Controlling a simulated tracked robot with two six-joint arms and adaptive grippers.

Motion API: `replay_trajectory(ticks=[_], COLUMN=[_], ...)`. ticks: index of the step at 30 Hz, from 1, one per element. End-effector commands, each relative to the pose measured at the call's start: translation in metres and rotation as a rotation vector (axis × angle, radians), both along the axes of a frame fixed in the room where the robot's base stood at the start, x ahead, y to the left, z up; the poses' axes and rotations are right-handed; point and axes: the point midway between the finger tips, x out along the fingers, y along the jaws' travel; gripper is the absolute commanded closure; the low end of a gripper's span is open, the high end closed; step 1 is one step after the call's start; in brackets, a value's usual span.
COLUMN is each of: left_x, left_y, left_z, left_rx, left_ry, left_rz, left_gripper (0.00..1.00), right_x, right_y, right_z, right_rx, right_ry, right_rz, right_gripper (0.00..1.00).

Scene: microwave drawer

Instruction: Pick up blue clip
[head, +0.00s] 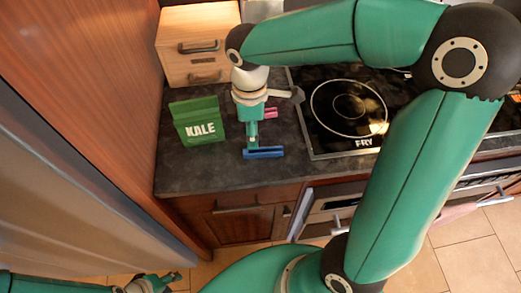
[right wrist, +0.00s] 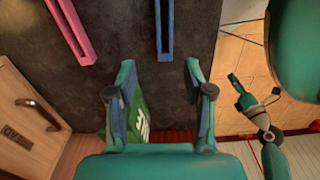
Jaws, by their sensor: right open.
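The blue clip (head: 264,153) lies on the dark counter near its front edge, in front of the green KALE bag's right side. In the right wrist view the blue clip (right wrist: 165,28) lies ahead of the fingers, in line with the gap between them. My right gripper (head: 252,142) is above the counter just behind the clip in the head view. Its two fingers (right wrist: 161,85) are apart with nothing between them. My left gripper (head: 160,282) is low at the left, away from the counter; its finger gap is too small to judge.
A pink clip (head: 271,113) lies farther back. The KALE bag (head: 199,122) stands left of my right gripper. A wooden drawer box (head: 196,50) is at the back left, and a cooktop (head: 349,110) at the right. Bare counter (head: 200,172) lies left of the blue clip.

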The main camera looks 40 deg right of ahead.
Motion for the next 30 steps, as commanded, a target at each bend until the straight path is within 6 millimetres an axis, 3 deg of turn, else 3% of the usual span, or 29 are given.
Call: replay_trajectory(ticks=[11,18,27,30], left_x=[0.0,0.0,0.0,0.0], left_y=[0.0,0.0,0.0,0.0], left_z=[0.004,0.008,0.008,0.008], left_rx=[0.0,0.0,0.0,0.0], left_ry=[0.0,0.0,0.0,0.0], left_rz=[0.0,0.0,0.0,0.0], left_gripper=[0.6,0.6,0.6,0.6], right_x=[-0.001,0.0,0.0,0.0], right_y=[0.004,0.01,0.01,0.01], right_z=[-0.03,-0.063,-0.069,-0.069], right_rx=[0.0,0.001,0.001,0.001], right_ry=[0.004,0.003,-0.001,-0.001], right_rz=[0.003,0.002,0.002,0.002], right_gripper=[0.48,0.48,0.48,0.61])
